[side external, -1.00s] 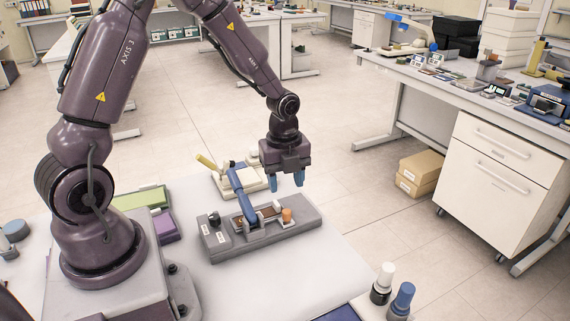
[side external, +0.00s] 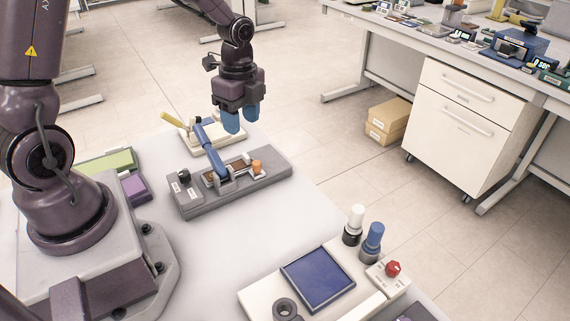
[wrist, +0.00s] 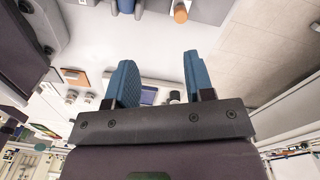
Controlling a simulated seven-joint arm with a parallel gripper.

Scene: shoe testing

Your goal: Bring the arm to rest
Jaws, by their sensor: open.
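My gripper (side external: 240,120) hangs above the back part of the white table (side external: 262,222) in the side external view, with its blue fingers pointing down. It is open and empty, with a gap between the fingers in the wrist view (wrist: 158,82). Below it and toward the viewer is a grey test fixture (side external: 232,186) with a blue lever arm (side external: 210,148), a black knob (side external: 184,175) and an orange knob (side external: 256,166). The fingers are clear of the fixture. The orange knob also shows at the top of the wrist view (wrist: 181,11).
A cream device with a yellow handle (side external: 172,119) stands behind the fixture. At the front are a blue pad (side external: 318,280), white-topped (side external: 355,222) and blue (side external: 373,240) bottles and a red knob (side external: 393,268). A bench with drawers (side external: 458,128) stands at right. The table's middle is clear.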

